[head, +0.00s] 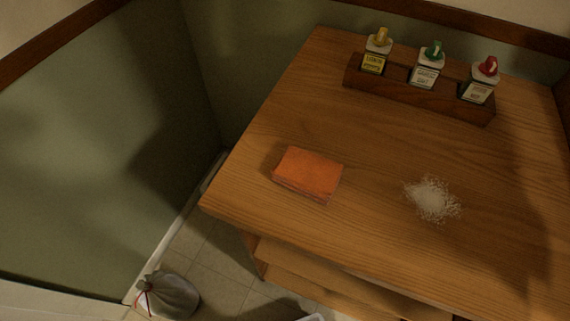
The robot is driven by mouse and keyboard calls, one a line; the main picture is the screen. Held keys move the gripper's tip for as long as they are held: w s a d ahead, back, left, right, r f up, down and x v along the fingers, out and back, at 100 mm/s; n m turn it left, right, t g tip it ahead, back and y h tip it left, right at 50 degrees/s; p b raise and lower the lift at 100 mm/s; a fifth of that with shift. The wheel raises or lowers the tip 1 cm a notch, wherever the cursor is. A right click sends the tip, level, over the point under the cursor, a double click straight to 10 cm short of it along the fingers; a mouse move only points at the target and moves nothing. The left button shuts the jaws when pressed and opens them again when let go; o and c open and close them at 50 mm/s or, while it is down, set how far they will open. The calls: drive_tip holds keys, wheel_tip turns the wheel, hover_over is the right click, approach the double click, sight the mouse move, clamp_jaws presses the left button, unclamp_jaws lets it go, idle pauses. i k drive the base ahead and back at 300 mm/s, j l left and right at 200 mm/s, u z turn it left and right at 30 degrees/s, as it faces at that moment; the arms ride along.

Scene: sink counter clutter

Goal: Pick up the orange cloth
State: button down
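The orange cloth (309,172) lies folded into a thick rectangular pad on the wooden counter (350,130), near its left front corner. Its top and front edge are in full view, and nothing covers it. My gripper is not in view, so its place relative to the cloth cannot be seen.
A wooden rack (447,97) with three bottles, capped yellow, green and red, stands at the back. White powder (433,199) is spilled right of the cloth. Open counter surrounds the cloth. A grey sack (170,295) sits on the floor, lower left. A green wall (100,150) rises at left.

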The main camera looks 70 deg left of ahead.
sight(315, 177)
drive_tip(key=i+l+u, duration=0.15)
drive_tip(key=u, duration=0.9)
drive_tip(key=k+u, duration=0.1)
drive_tip(key=u, duration=0.25)
drive_tip(key=k+u, duration=0.1)
drive_tip(key=u, duration=0.25)
drive_tip(key=k+u, duration=0.1)
drive_tip(key=u, duration=0.25)
